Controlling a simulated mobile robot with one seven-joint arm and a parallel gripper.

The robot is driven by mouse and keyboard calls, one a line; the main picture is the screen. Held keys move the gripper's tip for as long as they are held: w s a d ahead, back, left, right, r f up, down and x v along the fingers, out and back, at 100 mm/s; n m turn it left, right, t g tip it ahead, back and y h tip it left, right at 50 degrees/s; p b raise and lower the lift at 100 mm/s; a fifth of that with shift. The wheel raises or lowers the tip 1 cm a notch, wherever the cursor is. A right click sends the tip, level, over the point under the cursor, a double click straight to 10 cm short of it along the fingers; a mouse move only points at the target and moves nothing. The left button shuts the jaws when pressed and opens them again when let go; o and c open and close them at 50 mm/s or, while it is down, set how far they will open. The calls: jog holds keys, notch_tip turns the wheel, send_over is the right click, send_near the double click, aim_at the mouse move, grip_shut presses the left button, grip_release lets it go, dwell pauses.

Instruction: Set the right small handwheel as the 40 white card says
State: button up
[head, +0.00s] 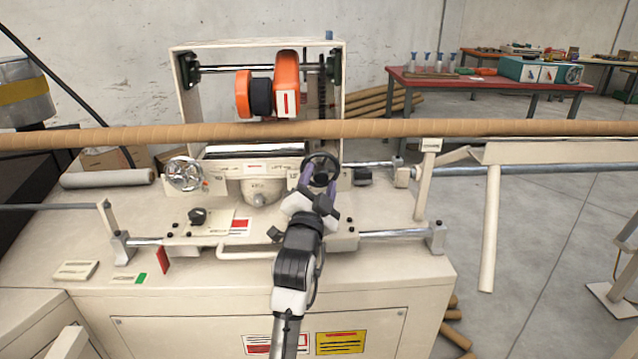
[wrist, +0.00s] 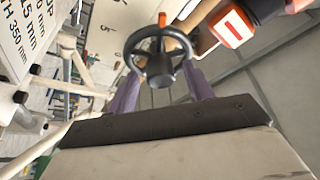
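The right small handwheel (head: 321,170) is a black spoked wheel on the right of the cream carriage. In the wrist view the handwheel (wrist: 160,57) is straight ahead, with its hub central and an orange-brown knob at the top of its rim. My gripper (head: 319,188) is at the near side of the wheel. In the wrist view its two purple fingers (wrist: 162,82) stand apart, with tips close to the lower rim on either side of the hub; contact is unclear. A white printed plate (wrist: 28,35) shows millimetre figures at the left. I cannot read a 40 on any card.
A larger silver handwheel (head: 185,174) is on the carriage's left, above a black knob (head: 198,216). A long brown tube (head: 400,129) crosses behind my gripper. Orange rollers (head: 286,85) stand above it. Small white cards (head: 76,270) lie on the front-left bench top.

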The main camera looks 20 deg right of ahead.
jog(key=shift+s+a+f, duration=0.25)
jog(key=shift+s+a, duration=0.05)
jog(key=shift+s, duration=0.1)
jog(key=b+v, duration=0.5)
jog(key=v, duration=0.7)
jog(key=shift+s+a, duration=0.2)
jog(key=shift+s, duration=0.15)
